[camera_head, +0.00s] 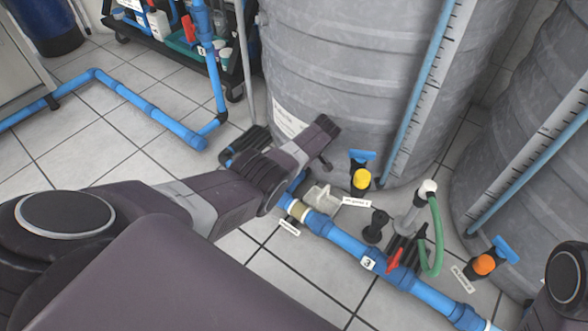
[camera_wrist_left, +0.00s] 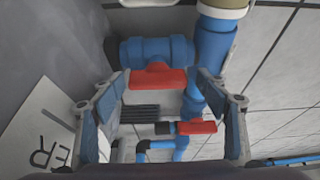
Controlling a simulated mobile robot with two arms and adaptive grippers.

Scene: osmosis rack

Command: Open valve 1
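In the left wrist view, my left gripper (camera_wrist_left: 164,82) is open, with one finger on each side of a red valve handle (camera_wrist_left: 158,80). This handle sits on a blue valve body (camera_wrist_left: 155,52) and shows between the fingertips; I cannot tell whether they touch it. A second red handle (camera_wrist_left: 196,128) lies lower in that view on a blue pipe. No number 1 label is readable, so I cannot confirm which is valve 1. In the head view my left wrist (camera_head: 265,180) covers this valve area. My right gripper is not in view.
A large grey tank (camera_head: 340,80) stands close behind my left wrist. A blue floor pipe (camera_head: 335,235) carries a label "3" and a red handle (camera_head: 395,259). A green hose (camera_head: 437,235) and yellow-topped fitting (camera_head: 362,179) stand nearby. Open tiles (camera_head: 75,155) lie left.

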